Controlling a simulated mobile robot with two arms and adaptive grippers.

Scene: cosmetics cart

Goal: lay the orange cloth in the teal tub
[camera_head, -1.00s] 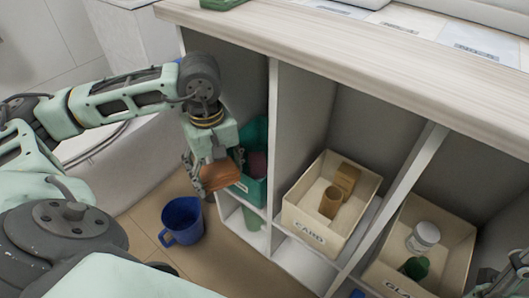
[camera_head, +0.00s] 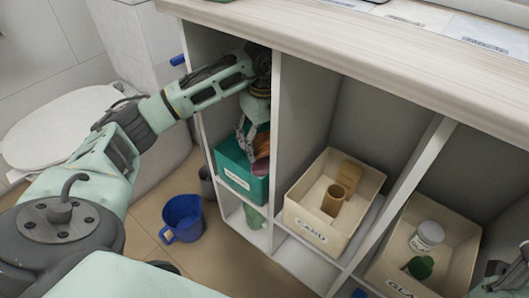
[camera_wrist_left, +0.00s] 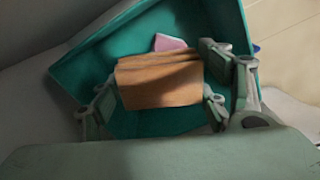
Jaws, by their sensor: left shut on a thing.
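The teal tub (camera_head: 240,177) stands in the left compartment of the shelf unit, with a white label on its front. My left gripper (camera_head: 250,140) reaches into that compartment, over the tub. It is shut on the orange cloth (camera_wrist_left: 160,80), which shows between the fingers in the left wrist view. The left gripper (camera_wrist_left: 160,95) points down into the tub (camera_wrist_left: 150,122) there. A pink thing (camera_wrist_left: 170,43) lies in the tub beyond the cloth. Whether the cloth touches the tub's floor I cannot tell. Part of my right gripper (camera_head: 510,275) shows at the lower right edge.
A cream bin (camera_head: 300,222) labelled CARD holds brown items in the middle compartment. Another bin (camera_head: 385,272) with a white jar (camera_head: 427,237) is at right. A blue jug (camera_head: 182,217) stands on the floor. Upright dividers flank the left compartment.

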